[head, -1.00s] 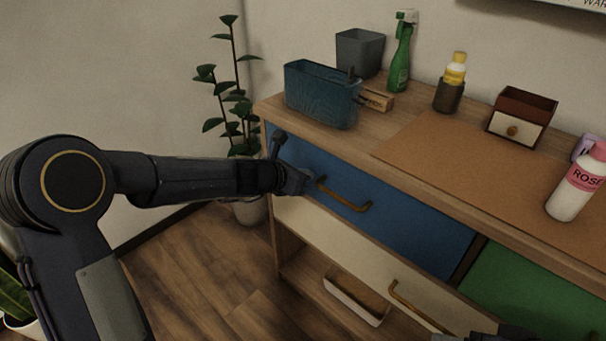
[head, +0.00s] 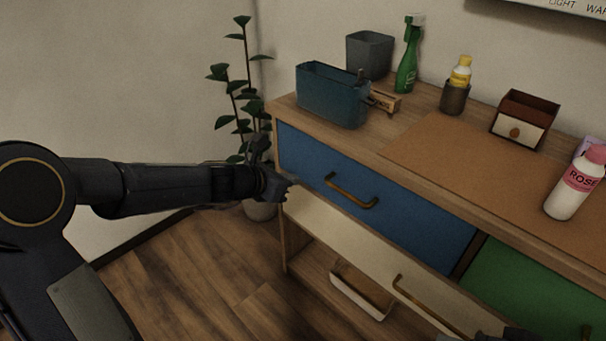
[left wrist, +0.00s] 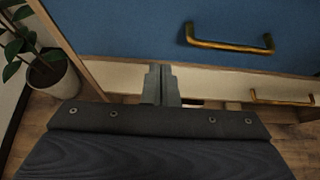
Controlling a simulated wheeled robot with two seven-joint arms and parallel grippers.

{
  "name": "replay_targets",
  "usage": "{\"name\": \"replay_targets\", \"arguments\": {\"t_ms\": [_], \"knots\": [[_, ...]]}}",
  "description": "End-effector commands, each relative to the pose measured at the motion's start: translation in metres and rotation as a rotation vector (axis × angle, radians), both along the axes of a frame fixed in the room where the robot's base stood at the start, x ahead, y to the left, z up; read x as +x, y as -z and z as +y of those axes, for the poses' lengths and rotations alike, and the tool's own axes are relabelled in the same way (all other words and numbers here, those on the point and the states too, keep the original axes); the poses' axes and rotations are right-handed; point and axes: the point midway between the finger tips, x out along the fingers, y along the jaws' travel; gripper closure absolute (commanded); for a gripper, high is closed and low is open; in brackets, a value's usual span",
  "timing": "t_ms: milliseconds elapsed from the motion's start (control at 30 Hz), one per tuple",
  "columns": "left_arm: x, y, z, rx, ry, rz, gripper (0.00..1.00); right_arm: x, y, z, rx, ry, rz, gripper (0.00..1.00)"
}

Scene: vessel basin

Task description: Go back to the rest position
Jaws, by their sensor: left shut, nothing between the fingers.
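My left gripper (head: 284,187) is shut and empty. In the head view it is at the left end of the cabinet, to the left of the blue drawer (head: 400,218) and its brass handle (head: 352,192). In the left wrist view the closed fingers (left wrist: 160,84) point at the cream drawer front (left wrist: 220,82), below the blue drawer (left wrist: 150,35). The fingers appear clear of the handles. At the bottom right of the head view a dark part of mine shows at the frame edge; the right gripper's fingers cannot be made out.
The cabinet top (head: 440,160) holds a blue bin (head: 332,97), a grey bin (head: 370,56), a green spray bottle (head: 408,60), a small drawer box (head: 524,118) and a pink-labelled bottle (head: 572,190). A potted plant (head: 243,100) stands left of the cabinet. Floor (head: 190,265) is free in front.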

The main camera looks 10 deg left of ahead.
Motion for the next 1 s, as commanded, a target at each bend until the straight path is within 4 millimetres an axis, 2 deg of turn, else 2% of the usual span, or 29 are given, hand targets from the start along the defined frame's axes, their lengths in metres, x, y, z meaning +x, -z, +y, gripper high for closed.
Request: {"name": "replay_targets", "arguments": {"t_ms": [33,200,467,567,667,767,800,900,1000], "knots": [[-0.007,-0.010,0.006,0.002,-0.003,-0.002,1.00,0.000,-0.007,0.000,0.000,0.000,-0.001,0.34],[-0.025,-0.020,0.018,0.001,-0.002,-0.001,1.00,0.000,-0.014,0.000,0.000,0.000,-0.001,0.34],[-0.034,-0.024,0.022,0.007,0.006,-0.005,1.00,0.000,-0.016,0.000,0.000,0.000,-0.001,0.34],[-0.046,-0.035,0.021,0.075,0.076,-0.066,1.00,0.000,-0.016,0.000,0.000,0.000,0.000,0.34],[-0.080,-0.056,0.018,0.256,0.258,-0.210,1.00,0.000,-0.016,0.000,0.000,0.000,0.000,0.34],[-0.136,-0.072,0.015,0.539,0.530,-0.408,1.00,0.000,-0.016,0.000,0.000,0.000,0.000,0.34],[-0.159,-0.074,0.015,0.658,0.646,-0.483,1.00,0.000,-0.015,0.000,0.000,0.000,0.000,0.34],[-0.209,-0.068,0.019,0.914,0.895,-0.621,1.00,0.000,-0.015,0.000,0.000,0.000,-0.001,0.34],[-0.246,-0.057,0.027,1.114,1.095,-0.709,1.00,0.000,-0.015,0.000,0.000,0.000,0.000,0.34]]}}
